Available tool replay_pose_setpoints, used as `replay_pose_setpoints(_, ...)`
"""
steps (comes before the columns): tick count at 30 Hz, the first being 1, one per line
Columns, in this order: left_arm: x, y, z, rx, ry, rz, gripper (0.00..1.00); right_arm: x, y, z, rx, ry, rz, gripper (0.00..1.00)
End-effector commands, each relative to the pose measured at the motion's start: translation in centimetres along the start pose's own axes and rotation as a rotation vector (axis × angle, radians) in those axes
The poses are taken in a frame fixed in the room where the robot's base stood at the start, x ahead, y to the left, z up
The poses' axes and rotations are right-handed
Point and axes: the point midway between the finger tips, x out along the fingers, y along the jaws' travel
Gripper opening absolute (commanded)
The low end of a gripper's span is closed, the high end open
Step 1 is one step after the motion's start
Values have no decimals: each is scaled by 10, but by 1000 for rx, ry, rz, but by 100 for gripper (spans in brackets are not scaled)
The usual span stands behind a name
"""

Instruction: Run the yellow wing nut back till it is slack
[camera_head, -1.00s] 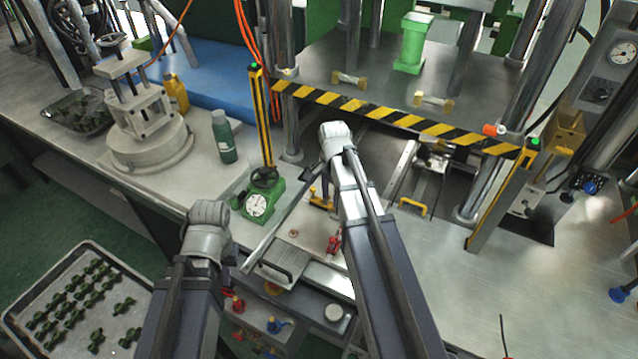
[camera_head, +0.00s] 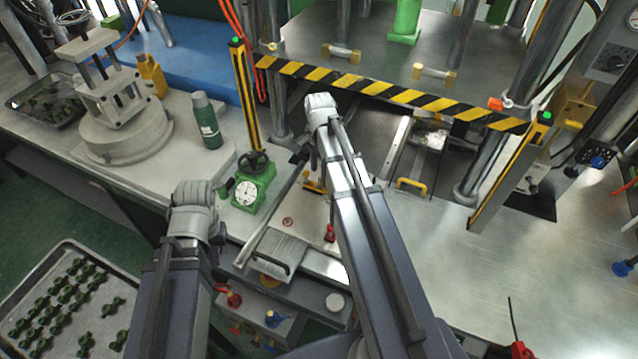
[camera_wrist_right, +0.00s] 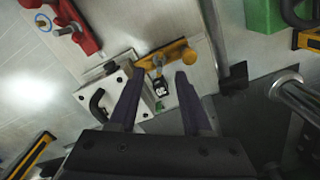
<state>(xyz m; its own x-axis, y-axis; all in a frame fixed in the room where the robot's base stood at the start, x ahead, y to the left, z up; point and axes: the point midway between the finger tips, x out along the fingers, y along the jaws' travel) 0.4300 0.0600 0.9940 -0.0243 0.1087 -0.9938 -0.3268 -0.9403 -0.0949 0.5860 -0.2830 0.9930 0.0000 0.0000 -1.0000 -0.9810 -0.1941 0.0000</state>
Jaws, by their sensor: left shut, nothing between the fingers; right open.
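The yellow wing nut (camera_wrist_right: 168,55) is a bar with rounded ends, lying slantwise beyond my right fingertips in the right wrist view. In the head view a yellow piece (camera_head: 313,187), apparently the same part, shows beside my right arm and is partly hidden. My right gripper (camera_wrist_right: 158,82) is open, its two purple fingers apart on either side of a small black block (camera_wrist_right: 161,87) just below the nut. Nothing is between the fingertips that I can tell is gripped. My left gripper (camera_head: 221,238) is shut and empty over the bench's front edge, mostly hidden by its wrist.
A green dial gauge (camera_head: 247,188) stands left of the mould area, with a green bottle (camera_head: 206,121) behind it. A striped barrier (camera_head: 385,90) crosses behind my right arm. A red clamp (camera_wrist_right: 73,22) lies near the nut. The bench at right is mostly clear.

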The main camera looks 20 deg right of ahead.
Motion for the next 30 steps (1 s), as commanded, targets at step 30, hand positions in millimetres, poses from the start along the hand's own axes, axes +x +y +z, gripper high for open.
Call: replay_pose_setpoints(30,47,4,-3,-1,0,0,0,47,0,0,-1,0,0,14)
